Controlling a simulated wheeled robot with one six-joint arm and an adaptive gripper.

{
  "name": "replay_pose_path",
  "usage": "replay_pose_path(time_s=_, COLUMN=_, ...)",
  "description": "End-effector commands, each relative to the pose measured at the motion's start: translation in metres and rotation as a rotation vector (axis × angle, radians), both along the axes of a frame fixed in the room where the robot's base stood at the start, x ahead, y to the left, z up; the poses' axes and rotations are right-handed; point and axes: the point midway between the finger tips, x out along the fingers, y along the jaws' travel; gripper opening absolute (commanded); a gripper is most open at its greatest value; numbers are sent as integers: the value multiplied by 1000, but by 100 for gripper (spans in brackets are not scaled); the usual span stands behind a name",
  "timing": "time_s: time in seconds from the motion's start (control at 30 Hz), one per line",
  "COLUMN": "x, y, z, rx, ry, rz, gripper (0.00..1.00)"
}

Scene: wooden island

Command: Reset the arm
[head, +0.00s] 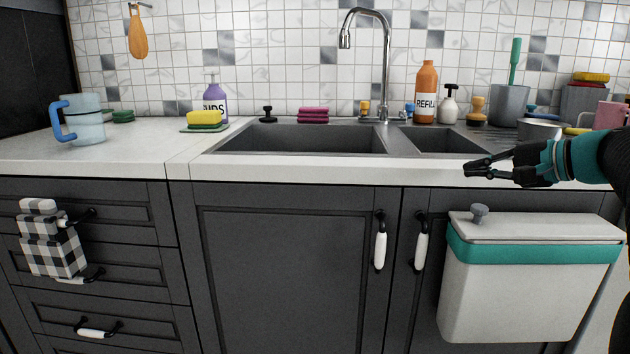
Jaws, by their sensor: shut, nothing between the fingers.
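My gripper (478,170) is at the right of the head view, at the end of my black and teal arm, which comes in from the right edge. It points left, in front of the counter's front edge and above the lidded bin. Its black fingers are shut with nothing between them. The fingertips look apart from the counter, though the exact gap is hard to judge.
The counter (330,171) holds a double sink (300,138) with a tall faucet (385,60). A blue-handled mug (85,122) stands left, an orange refill bottle (426,92) behind. A lidded bin (530,290) hangs on the cabinet front below my gripper. Space left of it is clear.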

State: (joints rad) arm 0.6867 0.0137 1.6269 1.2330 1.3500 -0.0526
Motion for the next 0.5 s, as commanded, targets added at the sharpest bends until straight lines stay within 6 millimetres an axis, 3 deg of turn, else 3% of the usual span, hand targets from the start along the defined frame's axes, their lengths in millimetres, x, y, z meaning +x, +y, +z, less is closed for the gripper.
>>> replay_pose_path(time_s=0.17, x=-35, y=66, z=-40, rx=-167, ry=110, rz=65, gripper=0)
replay_pose_path(time_s=0.3, x=-83, y=113, z=-85, rx=-366, ry=197, rz=133, gripper=0)
replay_pose_path(time_s=0.5, x=-158, y=148, z=-147, rx=-679, ry=252, rz=238, gripper=0)
